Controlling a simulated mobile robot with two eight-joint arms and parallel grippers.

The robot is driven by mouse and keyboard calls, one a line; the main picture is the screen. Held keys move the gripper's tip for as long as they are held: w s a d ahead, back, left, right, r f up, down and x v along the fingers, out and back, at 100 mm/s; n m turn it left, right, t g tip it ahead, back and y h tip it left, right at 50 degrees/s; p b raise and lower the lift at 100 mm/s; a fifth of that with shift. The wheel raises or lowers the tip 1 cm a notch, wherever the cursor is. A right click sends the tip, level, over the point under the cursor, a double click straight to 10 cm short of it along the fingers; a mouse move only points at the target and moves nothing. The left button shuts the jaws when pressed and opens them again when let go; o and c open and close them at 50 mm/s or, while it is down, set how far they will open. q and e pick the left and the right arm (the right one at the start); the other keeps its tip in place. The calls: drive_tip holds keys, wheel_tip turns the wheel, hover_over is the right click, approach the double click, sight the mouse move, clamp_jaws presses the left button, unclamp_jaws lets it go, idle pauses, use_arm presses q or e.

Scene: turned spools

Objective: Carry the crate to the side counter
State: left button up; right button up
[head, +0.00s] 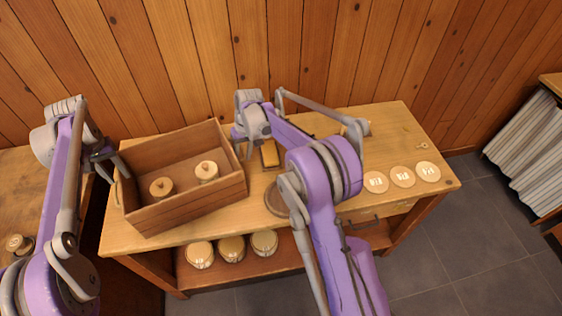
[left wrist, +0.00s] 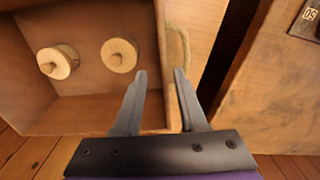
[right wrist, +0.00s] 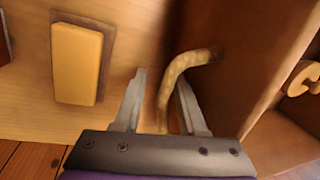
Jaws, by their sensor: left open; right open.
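The open wooden crate (head: 195,212) sits on the workbench with two pale spools (head: 162,187) inside. My left gripper (head: 115,168) is open at the crate's left end; in the left wrist view its fingers (left wrist: 160,74) are over the end wall and the rope handle (left wrist: 178,55). My right gripper (head: 238,140) is open at the right end; in the right wrist view the rope handle (right wrist: 190,62) runs between its fingers (right wrist: 161,74). I cannot tell whether either gripper touches its handle. A second wooden top (head: 25,185), apparently the side counter, lies at the left.
On the workbench (head: 400,130) are a yellow block (head: 270,153), a round disc (head: 277,198) and three pale discs (head: 402,176). Three jars (head: 231,248) stand on the shelf below. A gap separates the two tops.

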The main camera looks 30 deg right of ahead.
drive_tip(key=shift+r, duration=0.2)
use_arm(q)
wheel_tip(320, 180, up, 3)
use_arm(e)
wheel_tip(320, 180, up, 12)
drive_tip(key=d, duration=0.2)
drive_tip(key=shift+d+f, duration=0.2)
drive_tip(key=shift+f, duration=0.05)
drive_tip(key=shift+s, duration=0.1)
